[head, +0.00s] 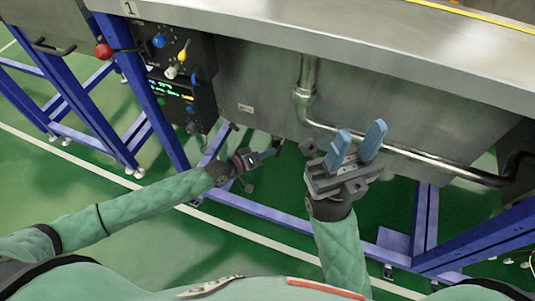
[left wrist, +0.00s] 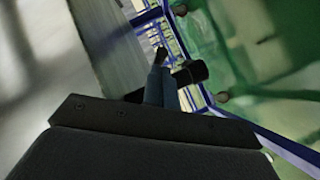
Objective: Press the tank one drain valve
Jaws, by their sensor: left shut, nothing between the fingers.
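My left gripper (head: 272,152) is shut and empty, low by the tank's underside. Its blue fingers (left wrist: 160,88) show together in the left wrist view. A short black cylindrical part (left wrist: 190,72) and a small black knob-like piece (left wrist: 161,55) appear just beyond the fingertips. Either could belong to the drain valve, but I cannot tell, nor whether the fingers touch them. My right gripper (head: 358,140) is open and empty in front of the tank, its blue fingers apart.
A control panel (head: 180,55) with coloured knobs and a lit display (head: 172,88) hangs at the tank's left. A metal pipe (head: 306,75) runs down and right along the tank front. Blue frame legs (head: 150,100) stand left. Green floor is open below.

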